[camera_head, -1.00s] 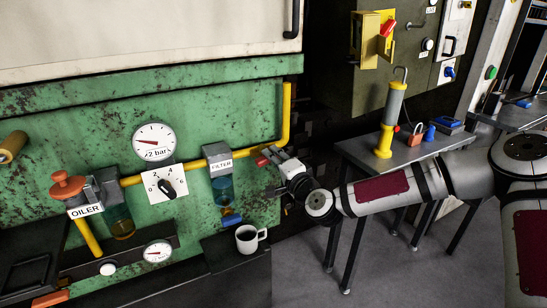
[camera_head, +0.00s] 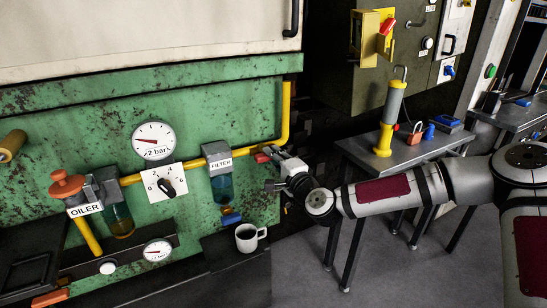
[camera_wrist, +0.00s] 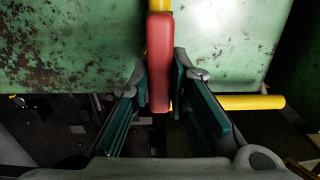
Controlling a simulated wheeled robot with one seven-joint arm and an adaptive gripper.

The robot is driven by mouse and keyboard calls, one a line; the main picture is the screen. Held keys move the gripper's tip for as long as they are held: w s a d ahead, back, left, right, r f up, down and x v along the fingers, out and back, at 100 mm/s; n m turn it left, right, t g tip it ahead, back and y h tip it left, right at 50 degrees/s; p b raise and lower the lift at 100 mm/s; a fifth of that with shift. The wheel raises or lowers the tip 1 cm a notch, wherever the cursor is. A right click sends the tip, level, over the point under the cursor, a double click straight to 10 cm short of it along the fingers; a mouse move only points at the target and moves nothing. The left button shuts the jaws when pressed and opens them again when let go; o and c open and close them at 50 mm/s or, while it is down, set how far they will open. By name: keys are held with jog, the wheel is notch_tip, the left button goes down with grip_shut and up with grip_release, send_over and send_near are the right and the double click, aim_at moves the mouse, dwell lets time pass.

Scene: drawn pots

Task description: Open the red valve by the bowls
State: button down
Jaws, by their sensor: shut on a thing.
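The red valve handle (camera_head: 262,157) sits on the yellow pipe (camera_head: 245,150), just right of the filter with its blue bowl (camera_head: 223,188). The oiler's amber bowl (camera_head: 119,219) hangs further left. My gripper (camera_head: 272,160) is at the handle, at the right end of the green panel. In the wrist view the handle (camera_wrist: 160,62) stands upright between my gripper's dark green finger pads (camera_wrist: 160,75). My gripper is shut on it. In the head view my gripper hides part of the handle and pipe.
A white mug (camera_head: 247,238) stands on a dark ledge below the filter. A dial plate (camera_head: 164,183) and round gauge (camera_head: 154,141) are on the panel to the left. A table with a yellow-grey device (camera_head: 390,115) stands right, behind my arm.

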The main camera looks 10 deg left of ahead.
jog(key=c, duration=1.5)
grip_release()
jog(key=v, duration=1.2)
jog(key=shift+f, duration=0.1)
